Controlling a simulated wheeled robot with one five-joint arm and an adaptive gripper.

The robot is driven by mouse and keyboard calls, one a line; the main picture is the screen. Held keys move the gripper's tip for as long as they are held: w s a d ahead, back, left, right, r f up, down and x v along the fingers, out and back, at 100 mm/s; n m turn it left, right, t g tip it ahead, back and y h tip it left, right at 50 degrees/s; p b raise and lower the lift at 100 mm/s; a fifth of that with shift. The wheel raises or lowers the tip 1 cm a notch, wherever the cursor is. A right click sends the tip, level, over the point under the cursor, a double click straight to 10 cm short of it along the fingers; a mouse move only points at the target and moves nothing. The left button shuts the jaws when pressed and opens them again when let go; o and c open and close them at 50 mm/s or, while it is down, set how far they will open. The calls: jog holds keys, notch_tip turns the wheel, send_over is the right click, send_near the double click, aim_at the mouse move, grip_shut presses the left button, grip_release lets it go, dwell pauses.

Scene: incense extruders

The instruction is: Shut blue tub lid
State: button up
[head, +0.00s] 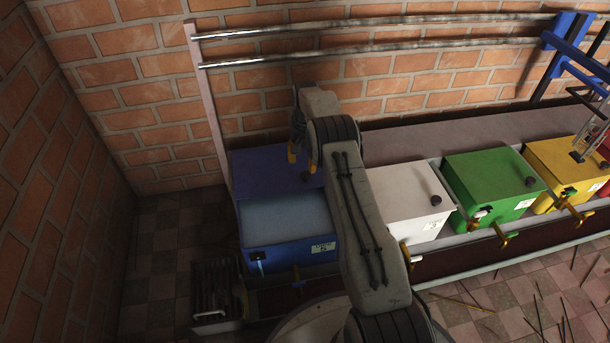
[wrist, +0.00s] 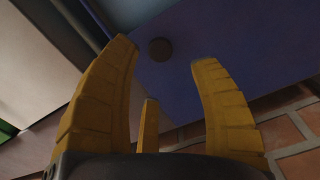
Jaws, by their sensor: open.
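The blue tub (head: 290,256) stands at the left end of the row, its top open on a pale blue surface inside. Its dark blue lid (head: 262,172) is swung back at the rear of the tub; it also fills much of the wrist view (wrist: 235,55). A dark round knob (wrist: 160,49) sits on the lid near its edge. My gripper (head: 301,160) is over the lid, near the knob. In the wrist view my gripper (wrist: 163,60) has its yellow fingers spread and empty, with the knob beyond them. I cannot tell whether a finger touches the lid.
White (head: 405,200), green (head: 490,185) and yellow (head: 565,165) tubs stand shut to the right. A brick wall (head: 150,120) and metal rails (head: 370,50) are behind. A dark ribbed box (head: 217,290) is at front left. Thin sticks litter the tiled floor.

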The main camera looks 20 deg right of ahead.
aim_at(306, 175)
jog(key=shift+f+b, duration=1.45)
jog(key=shift+f, duration=1.8)
jog(key=shift+s, duration=0.1)
grip_shut()
